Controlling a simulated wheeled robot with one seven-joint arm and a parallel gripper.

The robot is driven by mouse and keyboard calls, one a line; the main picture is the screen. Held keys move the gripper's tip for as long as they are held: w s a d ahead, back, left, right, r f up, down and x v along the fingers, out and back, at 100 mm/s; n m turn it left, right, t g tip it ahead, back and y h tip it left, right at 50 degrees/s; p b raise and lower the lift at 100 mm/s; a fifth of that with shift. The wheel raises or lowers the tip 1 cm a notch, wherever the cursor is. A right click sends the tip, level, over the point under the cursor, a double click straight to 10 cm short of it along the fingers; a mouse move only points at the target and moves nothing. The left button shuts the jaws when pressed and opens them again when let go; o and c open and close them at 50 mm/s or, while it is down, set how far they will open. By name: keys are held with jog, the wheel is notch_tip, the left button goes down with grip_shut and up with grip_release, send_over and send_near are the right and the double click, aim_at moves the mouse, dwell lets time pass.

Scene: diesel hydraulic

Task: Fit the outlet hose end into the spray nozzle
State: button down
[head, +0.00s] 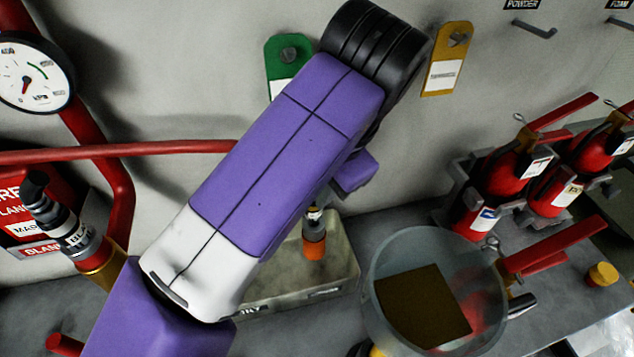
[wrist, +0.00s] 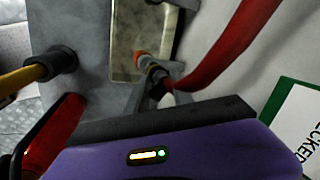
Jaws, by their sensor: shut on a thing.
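My purple and white arm crosses the middle of the head view and hides most of my gripper (wrist: 160,92). My gripper is shut on a slim fitting with grey and black parts and an orange end (head: 314,240); its orange end also shows in the wrist view (wrist: 140,56). The orange end points down over the pale tray. A black and grey nozzle-like fitting (head: 70,232) with a brass collar stands tilted at the far left, well apart from my gripper. I cannot tell for sure which fitting is the hose end and which the spray nozzle.
The pale tray (head: 340,265) lies below my gripper. A clear round vessel (head: 480,262) and red extinguishers (head: 500,175) stand to the right. A red pipe (head: 120,152) runs along the wall under a gauge (head: 30,75). Green (head: 272,60) and yellow (head: 448,50) tags hang there.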

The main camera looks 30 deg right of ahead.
jog(key=shift+f+b, duration=0.85)
jog(key=shift+f, duration=0.4)
jog(key=c, duration=1)
grip_release()
jog(key=shift+r, duration=0.15)
jog(key=v, duration=0.7)
jog(key=shift+s+r+p, duration=0.1)
jog(key=shift+r+p, duration=0.15)
jog(key=shift+p, duration=0.1)
